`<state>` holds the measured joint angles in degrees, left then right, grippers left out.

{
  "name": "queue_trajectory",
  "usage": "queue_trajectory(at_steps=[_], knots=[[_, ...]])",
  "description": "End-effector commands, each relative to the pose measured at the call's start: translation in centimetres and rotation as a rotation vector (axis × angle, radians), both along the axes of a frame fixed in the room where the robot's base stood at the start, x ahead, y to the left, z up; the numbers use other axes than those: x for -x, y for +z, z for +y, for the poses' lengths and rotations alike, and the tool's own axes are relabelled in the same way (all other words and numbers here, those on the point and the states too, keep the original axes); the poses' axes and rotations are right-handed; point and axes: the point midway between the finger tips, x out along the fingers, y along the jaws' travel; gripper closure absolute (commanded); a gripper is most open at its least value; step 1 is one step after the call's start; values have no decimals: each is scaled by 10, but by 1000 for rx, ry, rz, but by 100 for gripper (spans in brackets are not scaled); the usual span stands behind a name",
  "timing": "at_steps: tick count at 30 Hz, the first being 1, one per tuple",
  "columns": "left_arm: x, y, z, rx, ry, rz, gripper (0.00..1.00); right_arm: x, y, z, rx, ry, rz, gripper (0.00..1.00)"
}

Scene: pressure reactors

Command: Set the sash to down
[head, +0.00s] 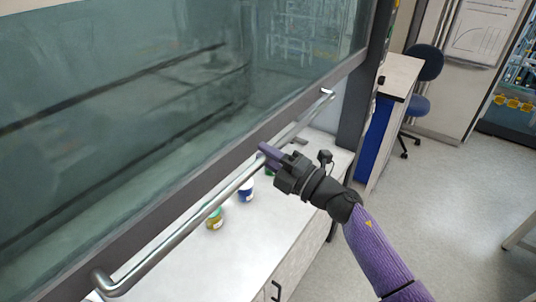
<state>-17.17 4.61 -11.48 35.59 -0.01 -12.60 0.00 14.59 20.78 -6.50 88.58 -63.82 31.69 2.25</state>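The sash (150,110) is a large glass pane in a dark frame, filling the upper left of the head view. A long silver bar handle (185,225) runs along its lower frame. Below that frame, the white worktop shows, so the sash's lower edge stands above it as seen from here. My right gripper (267,155) is at the handle, right of its middle, with its purple fingertips overlapping the bar. I cannot tell if the fingers are closed around it. My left gripper is not in view.
The white worktop (265,235) holds a few small jars, one yellowish (215,219) and one blue and white (246,190), below the handle. A blue chair (425,75) and a side bench (400,75) stand at the back right.

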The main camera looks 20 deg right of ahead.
Motion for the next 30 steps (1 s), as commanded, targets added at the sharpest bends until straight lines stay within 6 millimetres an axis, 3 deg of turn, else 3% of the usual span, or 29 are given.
queue_trajectory(at_steps=[1,3,30], knots=[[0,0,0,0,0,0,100,0,0,0,1,0,1,91],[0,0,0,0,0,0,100,0,0,0,1,0,1,100],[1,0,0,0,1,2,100,0,-1,0,1,0,3,100]])
